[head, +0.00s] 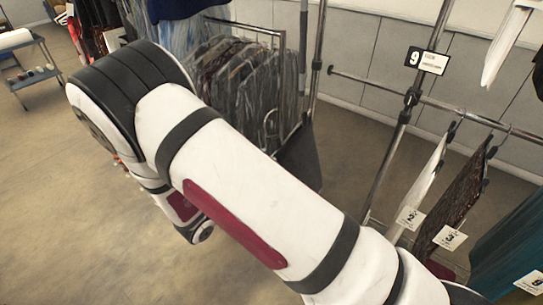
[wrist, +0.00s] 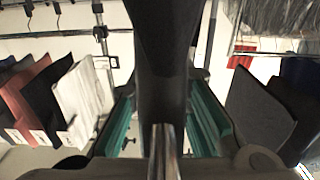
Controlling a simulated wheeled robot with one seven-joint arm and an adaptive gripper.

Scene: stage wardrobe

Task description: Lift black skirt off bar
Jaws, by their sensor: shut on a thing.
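A black length of cloth, which I take for the black skirt (wrist: 162,60), fills the middle of the wrist view from the top edge down, close to the camera. My gripper (wrist: 164,148) shows at the bottom of the wrist view, shut on the black skirt. Whether the skirt still touches the bar cannot be told. In the head view my arm covers the gripper and the skirt. The bar (head: 470,113) runs to the right from an upright post in the head view, with a number 9 sign (head: 427,60) above it.
A white garment (head: 425,185) and a dark patterned one (head: 455,205) hang from the bar, with a teal garment (head: 510,250) beside them. A rack of grey garments (head: 245,90) stands behind my arm, near a dark panel (head: 300,157).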

